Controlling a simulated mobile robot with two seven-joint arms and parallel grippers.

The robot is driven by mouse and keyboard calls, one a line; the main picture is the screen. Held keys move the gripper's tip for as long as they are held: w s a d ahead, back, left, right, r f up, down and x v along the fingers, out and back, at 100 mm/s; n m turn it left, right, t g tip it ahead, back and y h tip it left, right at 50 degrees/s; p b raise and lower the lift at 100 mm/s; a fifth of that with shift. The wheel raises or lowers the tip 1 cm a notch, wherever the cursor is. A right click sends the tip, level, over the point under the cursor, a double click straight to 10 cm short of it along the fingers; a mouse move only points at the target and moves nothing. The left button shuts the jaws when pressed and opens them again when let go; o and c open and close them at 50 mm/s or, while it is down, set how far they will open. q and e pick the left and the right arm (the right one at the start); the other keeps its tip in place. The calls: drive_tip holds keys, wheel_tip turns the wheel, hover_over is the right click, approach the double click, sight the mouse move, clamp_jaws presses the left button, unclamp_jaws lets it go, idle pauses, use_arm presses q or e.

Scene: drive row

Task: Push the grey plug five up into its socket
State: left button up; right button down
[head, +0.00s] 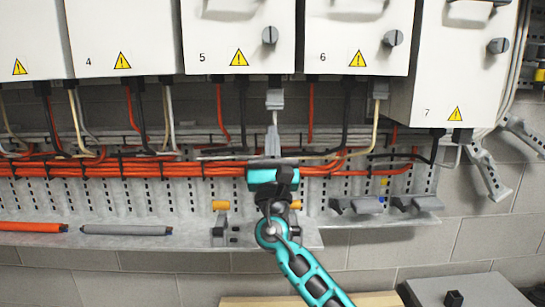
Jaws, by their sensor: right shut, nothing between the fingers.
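The grey plug five (275,99) is below the cabinet marked 5 (238,35), near the cabinet's lower edge. A narrower grey part shows between it and the cabinet; I cannot tell how deep the plug sits in its socket. My right gripper (272,130) points up from below, directly under the plug. Its grey fingers are shut with nothing between them. The tips are close to the plug's underside; I cannot tell whether they touch it. The teal wrist hides what is behind it. My left gripper is not in view.
Orange cables (100,165) run along the perforated metal tray (130,207) behind my arm. Cabinets 4 (120,40), 6 (355,35) and 7 (455,70) stand alongside. Grey clips (357,205) are at the right.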

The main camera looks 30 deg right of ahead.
sight(272, 106)
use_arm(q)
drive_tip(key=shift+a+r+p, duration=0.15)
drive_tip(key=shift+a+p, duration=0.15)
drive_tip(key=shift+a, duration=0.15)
use_arm(e)
drive_tip(key=shift+r, duration=1.25)
wheel_tip(272, 106, up, 2)
drive_tip(key=shift+r+p, duration=0.15)
drive_tip(key=shift+p, duration=0.65)
drive_tip(key=shift+r, duration=0.15)
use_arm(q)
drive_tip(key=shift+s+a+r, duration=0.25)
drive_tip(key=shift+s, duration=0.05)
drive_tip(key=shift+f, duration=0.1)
use_arm(e)
drive_tip(key=shift+f, duration=0.2)
